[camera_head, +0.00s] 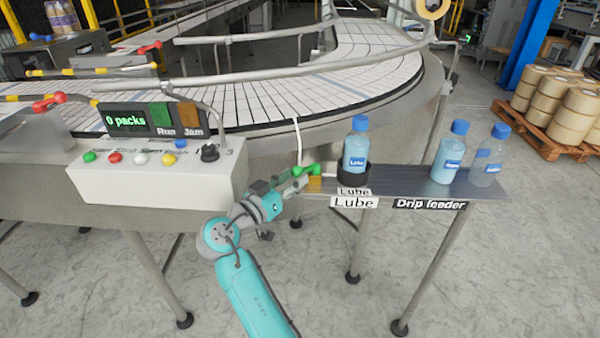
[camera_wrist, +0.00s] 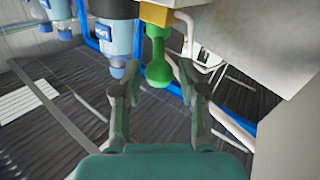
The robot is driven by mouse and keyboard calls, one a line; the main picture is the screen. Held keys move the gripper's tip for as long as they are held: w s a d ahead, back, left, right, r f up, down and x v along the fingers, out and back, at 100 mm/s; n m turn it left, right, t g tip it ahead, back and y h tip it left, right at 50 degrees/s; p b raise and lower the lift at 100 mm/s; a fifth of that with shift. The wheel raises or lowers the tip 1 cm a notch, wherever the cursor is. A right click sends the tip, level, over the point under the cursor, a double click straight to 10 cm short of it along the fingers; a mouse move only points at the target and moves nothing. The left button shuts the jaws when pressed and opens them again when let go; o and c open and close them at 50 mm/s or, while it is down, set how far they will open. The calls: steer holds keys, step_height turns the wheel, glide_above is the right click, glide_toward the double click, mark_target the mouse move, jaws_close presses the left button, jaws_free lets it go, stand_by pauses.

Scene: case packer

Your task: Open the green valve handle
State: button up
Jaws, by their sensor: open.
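The green valve handle (camera_head: 306,169) sticks out from a brass valve body (camera_head: 315,183) at the left end of the drip feeder shelf, beside the Lube bottle. In the wrist view the green handle (camera_wrist: 158,60) hangs from the yellow brass body (camera_wrist: 155,14), its rounded knob toward me. My gripper (camera_head: 292,182) is at the handle in the head view. In the wrist view my gripper (camera_wrist: 150,78) is open, with one finger on each side of the knob. I cannot tell whether either finger touches it.
A blue Lube bottle (camera_head: 356,145) stands in a black holder on the shelf (camera_head: 405,180). Two more bottles, one (camera_head: 450,152) and another (camera_head: 489,155), stand to its right. The control box (camera_head: 150,180) is left of my arm. The curved conveyor (camera_head: 320,80) lies behind.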

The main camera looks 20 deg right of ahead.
steer(key=v, duration=0.8)
